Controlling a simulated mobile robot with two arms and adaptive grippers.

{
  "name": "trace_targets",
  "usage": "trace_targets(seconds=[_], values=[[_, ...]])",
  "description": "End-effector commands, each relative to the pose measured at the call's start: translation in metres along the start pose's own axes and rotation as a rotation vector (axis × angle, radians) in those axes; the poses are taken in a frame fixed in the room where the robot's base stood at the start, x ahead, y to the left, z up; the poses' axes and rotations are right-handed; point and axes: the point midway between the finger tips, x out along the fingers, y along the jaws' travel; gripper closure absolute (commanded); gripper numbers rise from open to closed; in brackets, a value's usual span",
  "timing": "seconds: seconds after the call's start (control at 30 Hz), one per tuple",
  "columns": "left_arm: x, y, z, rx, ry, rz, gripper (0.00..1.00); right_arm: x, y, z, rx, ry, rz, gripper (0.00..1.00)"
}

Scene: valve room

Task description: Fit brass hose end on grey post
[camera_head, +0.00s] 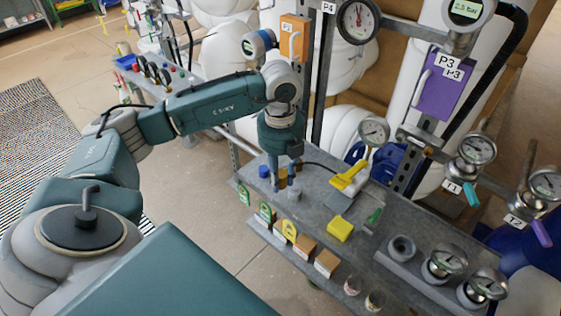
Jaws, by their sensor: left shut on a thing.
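My left gripper (284,180) reaches down over the left end of the grey metal bench. It is shut on the brass hose end (283,177), which shows as a small yellow-brown piece between the fingers and is mostly hidden by them. A short grey post (294,195) stands on the bench just in front of the fingers. From this view the hose end looks close to the post, but I cannot tell whether they touch. My right gripper is not in view.
A blue-capped piece (264,171) stands left of the gripper. A yellow-handled brush (350,177), yellow block (340,230) and green-handled tool (373,219) lie on the bench (315,215). Gauges (445,262) stand at right. Tagged blocks (305,248) line the front edge.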

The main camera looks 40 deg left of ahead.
Motion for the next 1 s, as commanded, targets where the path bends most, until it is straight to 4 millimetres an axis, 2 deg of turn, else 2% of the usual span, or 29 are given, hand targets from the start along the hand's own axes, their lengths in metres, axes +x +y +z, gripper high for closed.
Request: trace_targets(seconds=[0.03, 0.1, 0.2, 0.33, 0.6, 0.77, 1.0], values=[[0.002, -0.004, 0.003, 0.001, 0.001, -0.002, 0.92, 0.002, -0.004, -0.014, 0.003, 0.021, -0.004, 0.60], [0.004, -0.009, 0.008, 0.000, 0.000, -0.002, 0.92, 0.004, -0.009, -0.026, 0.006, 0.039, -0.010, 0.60], [0.008, -0.015, 0.015, 0.000, 0.000, -0.002, 0.92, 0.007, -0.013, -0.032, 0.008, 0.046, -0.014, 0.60], [0.013, -0.023, 0.024, 0.000, 0.000, -0.002, 0.92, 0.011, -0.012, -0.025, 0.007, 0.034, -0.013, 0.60], [0.022, -0.040, 0.043, 0.000, 0.000, -0.001, 0.92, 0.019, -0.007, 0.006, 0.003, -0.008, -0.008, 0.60], [0.035, -0.042, 0.045, 0.001, 0.001, 0.001, 0.92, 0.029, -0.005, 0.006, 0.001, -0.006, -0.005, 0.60], [0.046, -0.042, 0.045, 0.001, 0.001, 0.001, 0.92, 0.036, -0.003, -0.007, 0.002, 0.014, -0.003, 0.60]])
